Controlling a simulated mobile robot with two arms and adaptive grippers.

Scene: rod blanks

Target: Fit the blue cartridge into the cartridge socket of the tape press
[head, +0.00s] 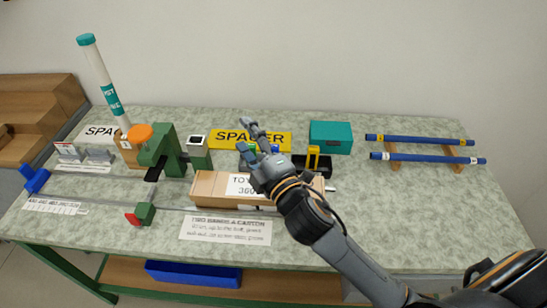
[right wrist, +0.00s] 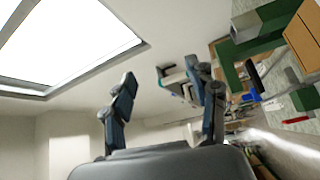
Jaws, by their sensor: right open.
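A green machine (head: 160,150) with an orange knob, which looks like the tape press, stands left of centre in the head view. I cannot make out its cartridge socket. A small blue piece (head: 275,148), perhaps the blue cartridge, shows behind my right gripper, beside a green piece (head: 251,147); the gripper partly hides this group. My right gripper (head: 247,135) is raised over the bench behind the carton, with its fingers apart. In the right wrist view, the fingers (right wrist: 165,98) are spread. A grey and teal shape shows between them; I cannot tell what it is. My left gripper is out of view.
A cardboard carton (head: 210,188) lies in front of the right gripper. A yellow upright piece (head: 313,157), a teal box (head: 331,136) and blue rods (head: 420,139) on wooden rests are to the right. A tall white tube (head: 103,82) stands behind the press. The front right bench is clear.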

